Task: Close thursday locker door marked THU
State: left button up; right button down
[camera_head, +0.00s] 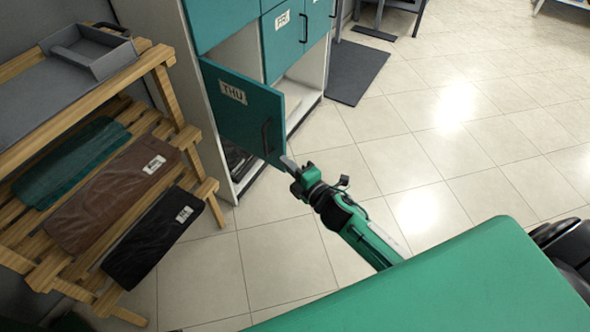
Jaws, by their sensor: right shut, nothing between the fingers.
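The teal locker door marked THU (228,108) stands partly open, swung out from the white locker cabinet. Its dark vertical handle (266,137) is near the door's free edge, on the right. My right gripper (287,162) is shut and empty, with its fingertips close to the lower free edge of the door, just below the handle. I cannot tell whether the fingertips touch the door. The inside of the THU locker is mostly hidden behind the door. My left gripper is not in view.
A closed teal door marked FRI (284,22) is behind and right of the THU door. A wooden rack (165,92) with folded garments and a grey tray (88,50) stands at the left. A dark mat (355,72) lies behind. The tiled floor (440,150) at right is clear.

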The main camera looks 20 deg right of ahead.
aim_at(284, 144)
jog(key=shift+w+d, duration=0.25)
jog(key=shift+w, duration=1)
jog(key=shift+w+d, duration=0.3)
jog(key=shift+w, duration=1)
jog(key=shift+w+d, duration=0.25)
jog(key=shift+w, duration=1)
jog(key=shift+d, duration=0.15)
